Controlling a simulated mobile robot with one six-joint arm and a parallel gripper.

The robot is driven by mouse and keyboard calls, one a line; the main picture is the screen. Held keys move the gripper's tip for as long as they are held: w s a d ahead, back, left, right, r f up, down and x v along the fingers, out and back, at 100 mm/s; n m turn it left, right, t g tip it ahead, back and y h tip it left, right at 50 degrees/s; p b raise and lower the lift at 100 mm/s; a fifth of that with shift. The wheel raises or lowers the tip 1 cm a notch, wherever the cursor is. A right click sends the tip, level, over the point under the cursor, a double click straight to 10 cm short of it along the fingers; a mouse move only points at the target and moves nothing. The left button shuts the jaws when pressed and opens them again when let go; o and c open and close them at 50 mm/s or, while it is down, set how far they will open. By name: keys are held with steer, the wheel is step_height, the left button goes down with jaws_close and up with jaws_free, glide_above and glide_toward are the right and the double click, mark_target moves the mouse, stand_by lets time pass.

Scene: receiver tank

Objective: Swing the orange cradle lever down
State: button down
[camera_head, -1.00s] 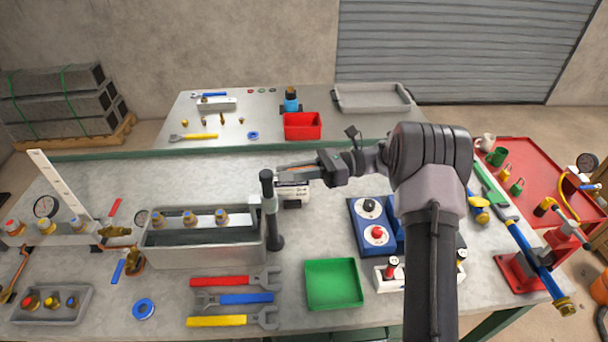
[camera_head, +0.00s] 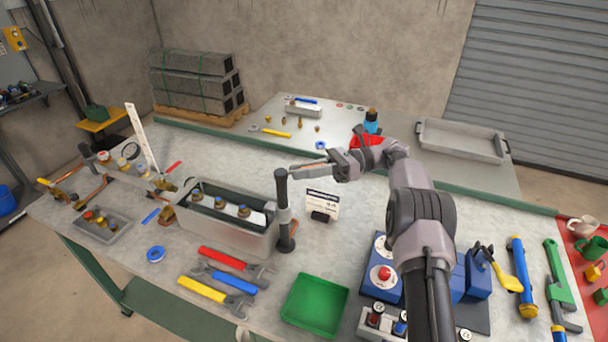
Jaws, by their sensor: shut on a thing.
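A thin orange strip, which looks like the cradle lever (camera_head: 308,164), shows at the jaws of my gripper (camera_head: 300,169). It lies roughly level, and the jaws hide most of it. My gripper reaches in from the right and is shut on it, beside the upper part of a dark upright post (camera_head: 281,186). The post has a grey collar lower down and a dark foot on the bench, at the right end of a grey metal tank (camera_head: 225,236). Where the lever joins its mount cannot be made out.
A white card (camera_head: 321,204) stands right of the post. A green tray (camera_head: 315,304) and red, blue and yellow wrenches (camera_head: 214,292) lie in front. A blue box with a red button (camera_head: 383,275) sits under my arm. The bench behind the tank is mostly clear.

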stand_by(0.3)
steer(key=c, duration=1.4)
jaws_free()
steer(key=shift+o, duration=0.2)
steer(key=shift+r, duration=0.15)
steer(key=r+p, duration=0.1)
steer(key=r, duration=0.2)
steer(key=shift+s+d+r+p, duration=0.1)
steer(key=shift+s+r+p, duration=0.25)
steer(key=shift+p, duration=0.05)
steer(key=s+d+r+p, duration=0.1)
steer(key=s+d+p, duration=0.1)
steer(key=s, duration=1.3)
steer(key=shift+d+p, duration=0.15)
steer(key=shift+p, duration=0.4)
